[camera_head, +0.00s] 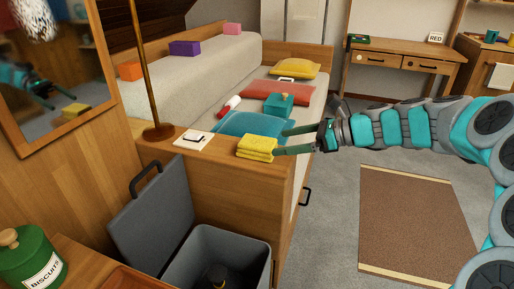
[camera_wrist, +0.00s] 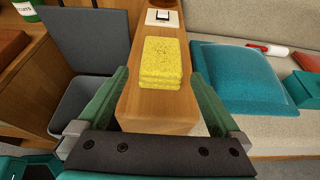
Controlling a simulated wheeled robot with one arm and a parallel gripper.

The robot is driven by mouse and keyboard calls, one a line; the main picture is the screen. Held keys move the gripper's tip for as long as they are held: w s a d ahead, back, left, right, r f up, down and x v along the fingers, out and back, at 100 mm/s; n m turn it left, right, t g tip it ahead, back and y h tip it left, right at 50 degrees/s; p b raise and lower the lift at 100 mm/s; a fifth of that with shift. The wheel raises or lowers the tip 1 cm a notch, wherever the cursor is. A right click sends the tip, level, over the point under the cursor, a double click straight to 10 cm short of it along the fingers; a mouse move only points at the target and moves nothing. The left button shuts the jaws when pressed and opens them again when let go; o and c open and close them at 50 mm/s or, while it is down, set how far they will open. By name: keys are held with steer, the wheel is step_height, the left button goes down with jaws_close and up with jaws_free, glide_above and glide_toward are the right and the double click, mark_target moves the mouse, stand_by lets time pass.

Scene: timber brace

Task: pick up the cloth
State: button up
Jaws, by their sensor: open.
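The cloth (camera_head: 257,147) is yellow and folded into a thick pad. It lies on the wooden ledge (camera_head: 212,153) at the end of the daybed. In the wrist view the cloth (camera_wrist: 161,63) lies ahead of my gripper, centred between the lines of its fingers. My gripper (camera_head: 280,141) is open and empty, with its green fingertips close to the cloth's right side in the head view. In the wrist view my gripper (camera_wrist: 159,80) has one finger on each side of the ledge. I cannot tell whether either fingertip touches the cloth.
A grey bin (camera_head: 228,249) with raised lid is below. A teal cushion (camera_head: 252,124) lies on the daybed. The floor around the brown rug (camera_head: 415,220) is clear.

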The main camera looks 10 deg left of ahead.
mark_target(257, 146)
steer(key=x, duration=0.9)
steer(key=shift+w+f, duration=0.1)
steer(key=shift+w, duration=0.1)
steer(key=c, duration=1.2)
